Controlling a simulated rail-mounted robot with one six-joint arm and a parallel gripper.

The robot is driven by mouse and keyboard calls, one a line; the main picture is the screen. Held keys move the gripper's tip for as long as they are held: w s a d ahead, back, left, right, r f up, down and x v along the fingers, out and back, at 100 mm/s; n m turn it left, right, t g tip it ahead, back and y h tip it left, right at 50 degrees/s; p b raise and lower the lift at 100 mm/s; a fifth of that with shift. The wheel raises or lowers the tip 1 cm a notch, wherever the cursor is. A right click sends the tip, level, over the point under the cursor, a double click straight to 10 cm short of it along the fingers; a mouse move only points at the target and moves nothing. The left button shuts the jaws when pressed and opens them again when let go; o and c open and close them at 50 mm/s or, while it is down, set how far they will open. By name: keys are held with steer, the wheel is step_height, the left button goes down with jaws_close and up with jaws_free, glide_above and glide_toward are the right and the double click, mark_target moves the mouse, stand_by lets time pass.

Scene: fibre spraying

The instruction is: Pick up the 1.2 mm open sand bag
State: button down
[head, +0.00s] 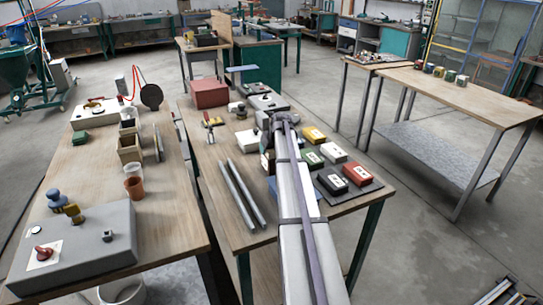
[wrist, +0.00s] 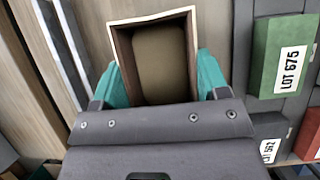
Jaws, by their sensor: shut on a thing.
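In the wrist view my gripper (wrist: 159,76) has its two teal fingers pressed against opposite sides of an open sand bag (wrist: 158,50). The bag is box-shaped, with a pale rim, dark brown inner walls and a tan-brown filling. Its open top faces the camera. No size marking on it is readable, so I cannot confirm 1.2 mm. In the head view my arm reaches over the middle table and mostly hides the gripper and the bag.
A green block marked LOT 675 (wrist: 280,58) lies right of the bag on a dark tray (head: 375,187), with yellow, white and red blocks. Two grey bars (head: 243,195) lie left of my arm. A left bench (head: 172,205) holds cups and a grey box. The right table (head: 465,97) is mostly clear.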

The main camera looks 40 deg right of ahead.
steer(key=shift+f, duration=0.3)
steer(key=shift+c, duration=0.7)
jaws_free()
steer(key=shift+r, duration=0.1)
steer(key=p+v, duration=1.1)
steer(key=v, duration=0.1)
steer(key=shift+a+r, duration=0.1)
